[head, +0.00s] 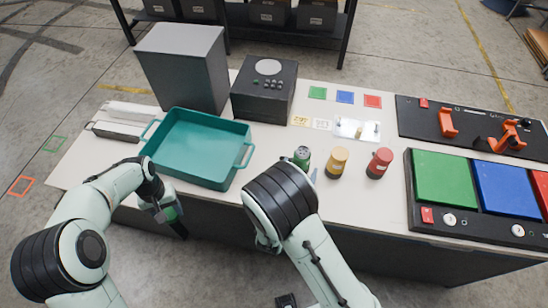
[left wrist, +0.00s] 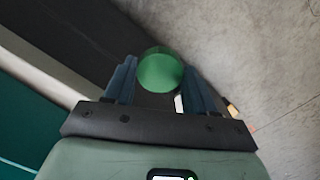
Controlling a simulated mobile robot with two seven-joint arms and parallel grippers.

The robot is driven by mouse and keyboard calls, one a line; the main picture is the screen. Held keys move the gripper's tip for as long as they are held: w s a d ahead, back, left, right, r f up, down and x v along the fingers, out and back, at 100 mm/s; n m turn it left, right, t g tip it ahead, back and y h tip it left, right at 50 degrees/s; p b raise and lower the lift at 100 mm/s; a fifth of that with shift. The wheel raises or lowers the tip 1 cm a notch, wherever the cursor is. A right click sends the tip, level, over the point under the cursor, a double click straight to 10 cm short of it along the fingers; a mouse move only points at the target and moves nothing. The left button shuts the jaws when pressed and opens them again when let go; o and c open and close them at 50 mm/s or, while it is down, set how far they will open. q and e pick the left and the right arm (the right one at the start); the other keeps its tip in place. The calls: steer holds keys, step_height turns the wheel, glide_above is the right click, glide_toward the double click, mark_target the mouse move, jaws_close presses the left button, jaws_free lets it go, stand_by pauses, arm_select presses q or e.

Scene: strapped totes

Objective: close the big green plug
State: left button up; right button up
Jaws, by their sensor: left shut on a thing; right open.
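My left gripper (head: 177,222) is in front of the table's front edge, below the teal tray in the head view. It is shut on a green round piece, likely the big green plug (left wrist: 160,72), which sits between the two fingertips in the left wrist view. In the head view the fingers and wrist largely hide it.
A yellow-capped cylinder (head: 337,162) and a red-capped cylinder (head: 379,163) stand right of the green one. The teal tray (head: 243,156) looks empty. A dark box with buttons (head: 264,104) is behind. A panel of coloured pads (head: 409,195) lies at the right.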

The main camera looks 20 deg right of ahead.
mark_target(304, 150)
arm_select(q)
steer(key=shift+w+r, duration=0.1)
steer(key=shift+r, duration=0.2)
arm_select(e)
steer(key=shift+x, duration=1.25)
arm_select(q)
steer(key=shift+w+r+p, duration=0.25)
steer(key=shift+r+p, duration=0.15)
steer(key=shift+r, duration=0.1)
steer(key=shift+w+r+p, duration=0.25)
steer(key=shift+r+p, duration=0.1)
steer(key=shift+r, duration=0.1)
arm_select(e)
steer(key=x, duration=0.5)
steer(key=shift+w+a+r, duration=0.15)
steer(key=shift+w, duration=0.2)
arm_select(q)
steer(key=shift+s, duration=0.1)
arm_select(e)
steer(key=shift+s, duration=0.1)
steer(key=shift+c, duration=0.3)
